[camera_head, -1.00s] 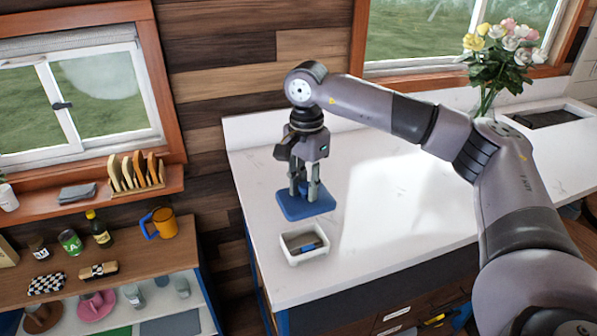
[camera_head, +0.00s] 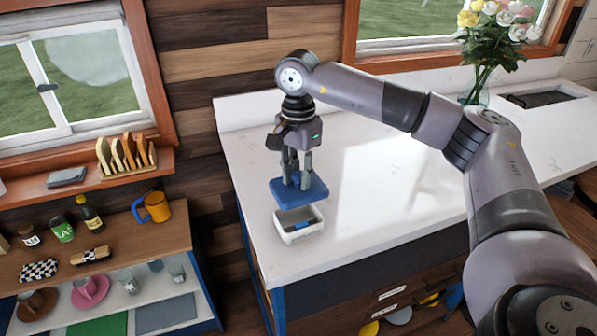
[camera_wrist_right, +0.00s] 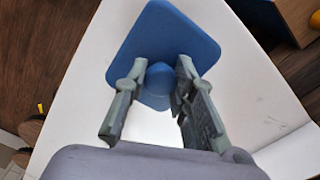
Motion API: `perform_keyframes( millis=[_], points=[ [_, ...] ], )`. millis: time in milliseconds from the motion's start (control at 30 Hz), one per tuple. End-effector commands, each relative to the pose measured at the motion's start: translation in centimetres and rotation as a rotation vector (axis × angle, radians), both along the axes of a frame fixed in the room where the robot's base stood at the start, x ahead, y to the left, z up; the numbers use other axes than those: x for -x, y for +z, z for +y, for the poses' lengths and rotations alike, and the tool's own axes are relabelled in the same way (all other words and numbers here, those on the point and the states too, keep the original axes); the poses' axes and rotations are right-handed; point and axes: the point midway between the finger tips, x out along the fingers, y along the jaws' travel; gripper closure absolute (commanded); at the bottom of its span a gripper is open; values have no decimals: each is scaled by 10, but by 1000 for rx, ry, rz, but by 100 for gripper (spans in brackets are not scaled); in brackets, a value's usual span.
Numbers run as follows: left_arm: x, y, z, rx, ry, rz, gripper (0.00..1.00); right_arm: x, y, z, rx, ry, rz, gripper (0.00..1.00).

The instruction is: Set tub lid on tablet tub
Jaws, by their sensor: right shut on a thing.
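The blue tub lid (camera_head: 312,194) is a flat rounded square with a knob; in the right wrist view the lid (camera_wrist_right: 185,42) fills the upper middle. My right gripper (camera_head: 297,184) is shut on the lid's knob, and it also shows in the right wrist view (camera_wrist_right: 158,82). The white tablet tub (camera_head: 300,236) stands open on the counter, with dark and blue items inside. In the head view the lid appears above the tub's back edge, apart from it. The tub is not visible in the right wrist view. My left gripper is not in view.
The white counter (camera_head: 380,190) is clear to the right of the tub. A vase of flowers (camera_head: 478,80) stands at the back right. A wooden shelf (camera_head: 130,235) to the left holds an orange mug (camera_head: 157,207), jars and a brush.

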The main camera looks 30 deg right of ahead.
Motion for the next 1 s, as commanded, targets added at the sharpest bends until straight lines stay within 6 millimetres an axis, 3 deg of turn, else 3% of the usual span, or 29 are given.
perform_keyframes(
  millis=[167,1000],
  points=[
    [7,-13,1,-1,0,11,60,0,-16,0,0,0,0,100],
    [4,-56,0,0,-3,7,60,0,-74,0,0,0,0,100]
  ],
)
